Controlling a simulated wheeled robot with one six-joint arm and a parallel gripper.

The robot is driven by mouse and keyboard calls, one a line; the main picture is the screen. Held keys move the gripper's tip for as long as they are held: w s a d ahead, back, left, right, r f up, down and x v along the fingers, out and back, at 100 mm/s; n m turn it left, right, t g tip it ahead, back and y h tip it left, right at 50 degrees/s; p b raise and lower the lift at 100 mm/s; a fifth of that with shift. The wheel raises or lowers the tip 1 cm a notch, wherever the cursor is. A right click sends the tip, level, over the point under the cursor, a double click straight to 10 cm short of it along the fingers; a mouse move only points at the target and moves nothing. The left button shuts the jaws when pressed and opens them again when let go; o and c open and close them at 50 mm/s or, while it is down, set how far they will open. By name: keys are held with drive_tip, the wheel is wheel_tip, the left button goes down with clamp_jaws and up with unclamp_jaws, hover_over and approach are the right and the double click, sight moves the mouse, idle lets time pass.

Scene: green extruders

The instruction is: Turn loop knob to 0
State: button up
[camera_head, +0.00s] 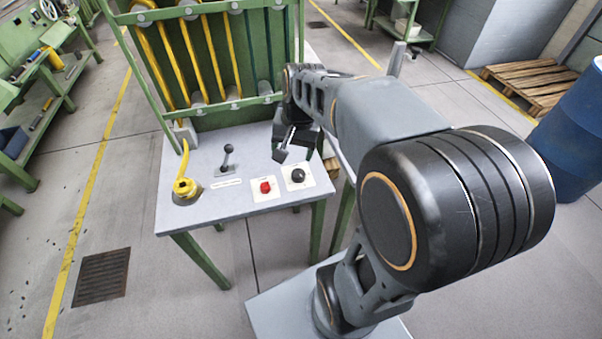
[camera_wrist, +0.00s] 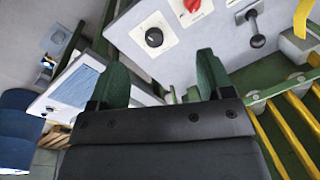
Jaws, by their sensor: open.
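A black round knob (camera_head: 298,175) sits on a white plate at the right front of the grey table. A red knob (camera_head: 266,187) sits on its own plate just left of it. The plate labels are too small to read, so I cannot tell which is the loop knob or its setting. My gripper (camera_head: 296,150) is above the table, behind the black knob. In the wrist view my gripper (camera_wrist: 163,78) has its two green-padded fingers wide apart with nothing between them. The black knob (camera_wrist: 153,37) lies beyond the fingertips, and the red knob (camera_wrist: 192,5) is partly cut off.
A green frame with yellow tubes (camera_head: 190,50) stands behind. A blue barrel (camera_head: 572,140) and wooden pallet (camera_head: 530,80) are at the right.

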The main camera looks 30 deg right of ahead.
sight(298, 173)
drive_tip(key=w+d+f+m+g+y+b, duration=0.2)
drive_tip(key=w+d+f+m+y+b, duration=0.1)
drive_tip(key=w+d+f+m, duration=0.7)
drive_tip(key=shift+n, duration=0.3)
drive_tip(key=x, duration=0.7)
drive_tip(key=s+x, duration=0.1)
drive_tip(key=x, duration=0.3)
drive_tip(key=shift+a+f, duration=0.15)
drive_tip(key=shift+a, duration=0.05)
drive_tip(key=shift+c, duration=0.4)
drive_tip(key=c, duration=0.8)
